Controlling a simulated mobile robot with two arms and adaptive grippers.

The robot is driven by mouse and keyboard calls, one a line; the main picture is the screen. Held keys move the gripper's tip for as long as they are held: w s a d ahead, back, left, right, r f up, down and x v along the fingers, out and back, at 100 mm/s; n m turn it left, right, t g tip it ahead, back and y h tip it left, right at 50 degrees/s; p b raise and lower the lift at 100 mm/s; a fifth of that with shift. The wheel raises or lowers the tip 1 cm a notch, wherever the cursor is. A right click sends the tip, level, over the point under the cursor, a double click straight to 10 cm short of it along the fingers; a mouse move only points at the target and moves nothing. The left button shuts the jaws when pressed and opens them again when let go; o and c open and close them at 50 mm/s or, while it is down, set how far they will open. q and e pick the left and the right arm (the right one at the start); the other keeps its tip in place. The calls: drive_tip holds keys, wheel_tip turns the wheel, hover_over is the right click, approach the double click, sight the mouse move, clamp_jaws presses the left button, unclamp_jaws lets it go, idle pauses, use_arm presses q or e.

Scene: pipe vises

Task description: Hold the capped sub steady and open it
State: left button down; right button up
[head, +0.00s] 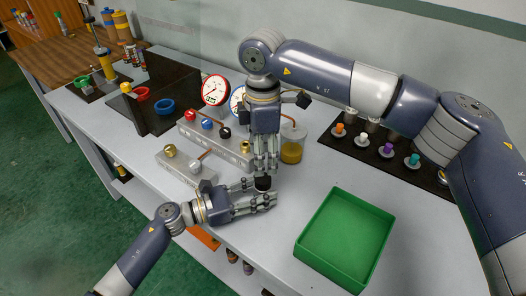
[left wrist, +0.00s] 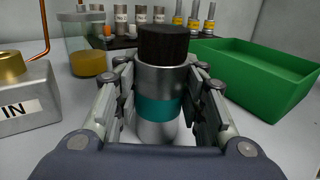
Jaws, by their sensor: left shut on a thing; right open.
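The capped sub is a silver cylinder (left wrist: 157,128) with a teal band and a black ridged cap (left wrist: 163,44). It stands upright between the fingers of my left gripper (left wrist: 160,100), which is shut on its body below the cap. In the head view the black cap (head: 263,184) shows by the fingertips of my left gripper (head: 262,193); the body is mostly hidden by the fingers. My right gripper (head: 266,170) is open and points down just above the cap. It does not show in the left wrist view, so the cap appears free of its fingers.
A green tray (head: 304,243) stands to the right on the table. A dark rack (head: 433,184) holds several small capped parts. A dark panel (head: 172,82) stands at the left.

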sight(263, 178)
wheel_tip(263, 178, down, 8)
drive_tip(key=shift+r, duration=0.1)
idle(0.4)
drive_tip(key=shift+c, duration=0.2)
